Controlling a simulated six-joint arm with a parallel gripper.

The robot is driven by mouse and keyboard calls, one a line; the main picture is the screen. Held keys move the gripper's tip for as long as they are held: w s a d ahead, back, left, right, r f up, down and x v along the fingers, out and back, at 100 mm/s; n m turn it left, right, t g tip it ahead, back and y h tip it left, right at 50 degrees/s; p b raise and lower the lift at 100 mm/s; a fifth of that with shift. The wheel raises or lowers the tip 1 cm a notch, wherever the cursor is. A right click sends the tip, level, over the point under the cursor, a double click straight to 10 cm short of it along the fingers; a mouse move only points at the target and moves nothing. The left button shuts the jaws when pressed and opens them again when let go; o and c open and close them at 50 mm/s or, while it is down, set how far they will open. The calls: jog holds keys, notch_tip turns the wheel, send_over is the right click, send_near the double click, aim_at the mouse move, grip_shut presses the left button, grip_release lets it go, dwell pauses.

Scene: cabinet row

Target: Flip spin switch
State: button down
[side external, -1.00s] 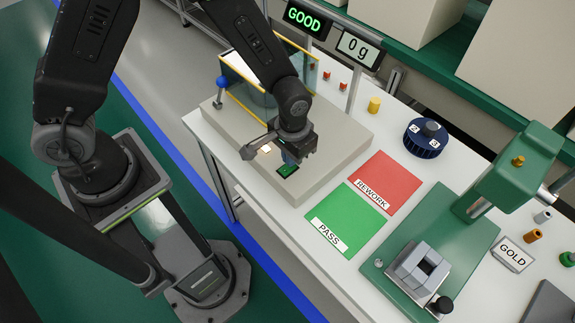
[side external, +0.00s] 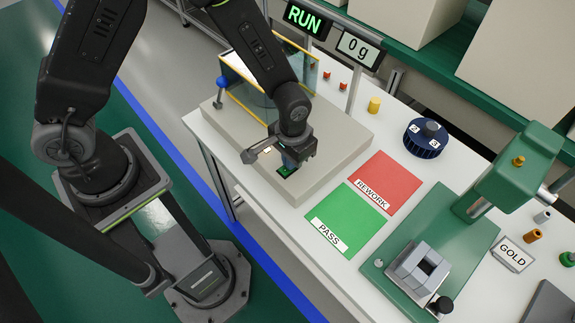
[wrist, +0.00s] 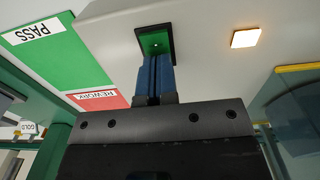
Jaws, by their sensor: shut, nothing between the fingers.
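The spin switch is a green rocker in a dark frame (wrist: 156,42) on the front of the grey machine base (side external: 322,178). It also shows in the side external view (side external: 285,171), partly hidden by my gripper. My gripper (wrist: 155,62) is shut and empty, with its blue fingertips at the switch's lower edge in the wrist view. Whether they touch the switch is hard to tell. The display (side external: 305,19) reads RUN in green. The display beside it (side external: 359,49) reads 0 g.
A lit square (wrist: 245,38) is beside the switch. A clear yellow-edged guard (side external: 250,80) stands behind on the base. A green PASS mat (side external: 350,212), a red REWORK mat (side external: 386,178) and a green press (side external: 455,240) are to the right.

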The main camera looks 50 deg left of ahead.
jog(key=shift+r, duration=3.5)
jog(key=shift+r, duration=0.2)
jog(key=s+a+r+t, duration=0.2)
jog(key=a+r, duration=0.2)
jog(key=r, duration=0.4)
jog(key=s+a+r+t, duration=0.1)
jog(key=s+a+r, duration=0.15)
jog(key=r, duration=0.45)
jog(key=s+a+r+t, duration=0.2)
jog(key=s+a+r, duration=0.3)
jog(key=s, duration=0.3)
jog(key=shift+s+a+r+t, duration=0.2)
jog(key=shift+a+r+t, duration=0.15)
jog(key=shift+r, duration=0.5)
